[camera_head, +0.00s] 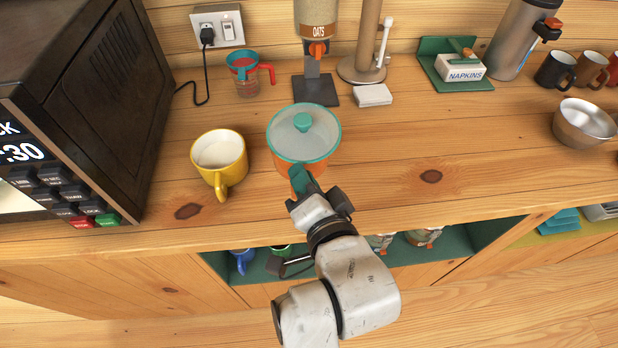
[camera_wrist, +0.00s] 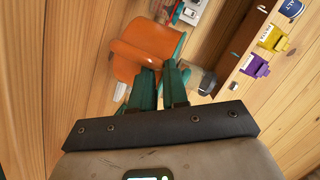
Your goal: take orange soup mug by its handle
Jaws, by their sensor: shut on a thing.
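The orange soup mug (camera_head: 284,164) stands on the wooden counter, covered by a clear lid (camera_head: 304,132) with a teal rim and knob. My gripper (camera_head: 301,180) reaches it from the front edge of the counter, with its teal fingers at the mug's near side. In the wrist view the orange mug (camera_wrist: 146,40) lies just beyond the fingertips of my gripper (camera_wrist: 160,70). I cannot tell whether the mug is lifted.
A yellow mug (camera_head: 219,152) stands close on the left, beside a dark microwave (camera_head: 100,90). A measuring cup (camera_head: 246,76), an oats dispenser (camera_head: 317,50) and a white block (camera_head: 373,95) are behind. A metal bowl (camera_head: 583,122) is far right. The counter between is clear.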

